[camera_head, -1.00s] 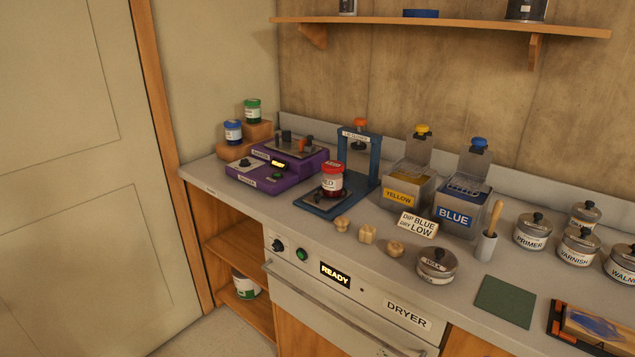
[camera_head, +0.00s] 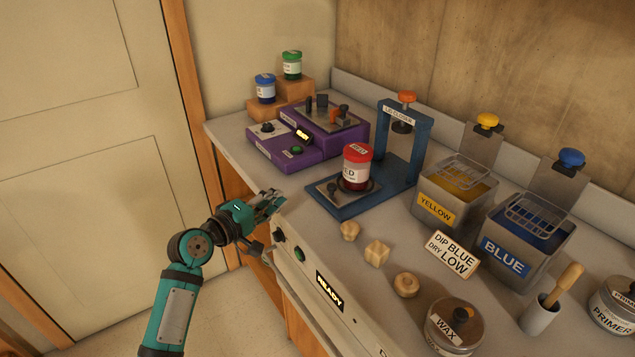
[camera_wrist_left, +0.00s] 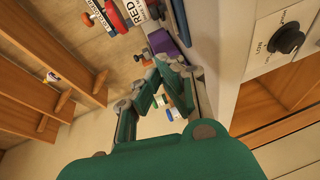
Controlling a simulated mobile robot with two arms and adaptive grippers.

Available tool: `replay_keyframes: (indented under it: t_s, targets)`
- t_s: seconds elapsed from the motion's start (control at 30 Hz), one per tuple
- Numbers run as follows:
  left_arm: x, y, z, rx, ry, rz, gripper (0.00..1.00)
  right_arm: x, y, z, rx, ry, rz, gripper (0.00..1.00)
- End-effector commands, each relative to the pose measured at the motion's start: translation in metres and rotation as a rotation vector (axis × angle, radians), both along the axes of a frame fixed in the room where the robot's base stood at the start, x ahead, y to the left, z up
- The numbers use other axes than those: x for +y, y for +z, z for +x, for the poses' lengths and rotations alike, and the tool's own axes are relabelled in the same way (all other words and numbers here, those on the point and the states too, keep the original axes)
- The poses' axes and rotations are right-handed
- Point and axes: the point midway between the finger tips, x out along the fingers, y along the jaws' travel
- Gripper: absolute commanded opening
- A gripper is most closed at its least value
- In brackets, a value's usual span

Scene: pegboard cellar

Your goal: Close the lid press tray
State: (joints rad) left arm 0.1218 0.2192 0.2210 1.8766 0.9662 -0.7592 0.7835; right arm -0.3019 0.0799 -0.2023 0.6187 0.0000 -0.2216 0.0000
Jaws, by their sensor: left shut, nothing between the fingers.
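The lid press is a blue frame (camera_head: 418,150) labelled as a lid closer, with an orange knob (camera_head: 407,97) on top. Its tray (camera_head: 327,191) is a grey plate with a small dark knob, sticking out in front of the frame on the blue base (camera_head: 348,210). A red jar (camera_head: 355,170) with a red lid stands upright on it, in front of the frame rather than under it. My left gripper (camera_head: 272,203) is shut and empty, left of the tray near the counter's front edge, apart from it. The jar shows in the left wrist view (camera_wrist_left: 133,13). My right gripper is out of view.
A purple device (camera_head: 300,143) stands behind and left of the press. Wooden knobs (camera_head: 377,251) and a sign (camera_head: 453,254) lie to the front right. Yellow (camera_head: 436,208) and blue (camera_head: 503,257) dip tanks stand right. Bare counter lies between the purple device and the front edge.

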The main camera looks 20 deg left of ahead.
Motion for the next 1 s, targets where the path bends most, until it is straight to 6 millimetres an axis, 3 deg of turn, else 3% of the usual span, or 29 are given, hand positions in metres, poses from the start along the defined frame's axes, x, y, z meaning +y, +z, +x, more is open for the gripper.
replay_keyframes:
  t_s: [0.17,0.4,0.67,1.0]
  targets:
    - [-0.013,-0.003,0.037,-0.001,0.000,-0.003,0.00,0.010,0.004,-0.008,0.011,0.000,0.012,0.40]
    - [-0.034,-0.009,0.080,0.001,-0.003,-0.002,0.00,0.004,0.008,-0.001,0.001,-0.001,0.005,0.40]
    - [-0.060,-0.015,0.091,0.000,0.000,0.001,0.00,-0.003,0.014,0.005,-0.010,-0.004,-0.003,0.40]
    - [-0.063,-0.017,0.092,0.000,0.000,0.002,0.00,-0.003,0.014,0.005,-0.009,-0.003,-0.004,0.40]
